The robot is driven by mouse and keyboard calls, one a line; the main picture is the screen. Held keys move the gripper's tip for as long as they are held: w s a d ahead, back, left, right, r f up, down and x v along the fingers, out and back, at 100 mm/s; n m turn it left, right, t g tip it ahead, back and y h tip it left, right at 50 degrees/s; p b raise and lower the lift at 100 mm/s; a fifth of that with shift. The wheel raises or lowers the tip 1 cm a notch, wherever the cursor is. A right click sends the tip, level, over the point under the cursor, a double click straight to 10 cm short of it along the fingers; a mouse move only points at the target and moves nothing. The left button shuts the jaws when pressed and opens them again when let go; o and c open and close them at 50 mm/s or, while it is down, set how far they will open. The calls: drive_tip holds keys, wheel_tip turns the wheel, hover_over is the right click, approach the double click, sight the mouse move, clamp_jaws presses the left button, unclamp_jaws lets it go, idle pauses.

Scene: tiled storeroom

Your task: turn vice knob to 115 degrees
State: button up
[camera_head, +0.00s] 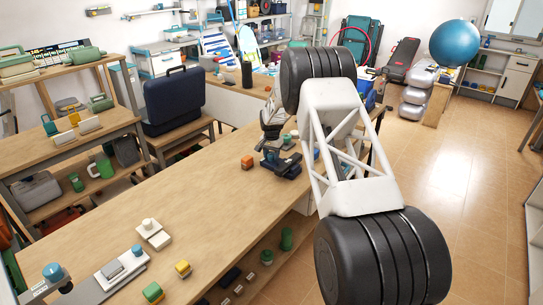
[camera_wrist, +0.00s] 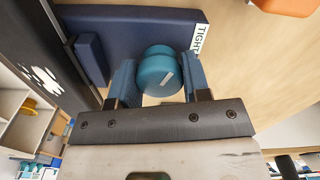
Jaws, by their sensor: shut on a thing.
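The vice knob (camera_wrist: 160,72) is a round teal cylinder with a white line on its face, seen in the wrist view. My gripper (camera_wrist: 161,66) has its two blue fingers on either side of the knob and is shut on it. The white line points up and to the right. Behind the knob is the dark blue vice body (camera_wrist: 128,20), with a white label reading "TIGHT" at its right. In the head view the vice (camera_head: 282,166) stands on the wooden bench; my gripper is above it and hides the knob.
Small blocks and a grey device (camera_head: 112,270) lie along the near bench. A dark blue case (camera_head: 175,98) stands on a side table. The bench (camera_head: 190,195) between is clear.

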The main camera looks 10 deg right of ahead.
sight(271, 153)
drive_tip(key=shift+r, duration=0.1)
drive_tip(key=o, duration=0.6)
drive_tip(key=shift+o, duration=0.2)
drive_tip(key=shift+r, duration=3.8)
drive_tip(key=shift+r, duration=0.15)
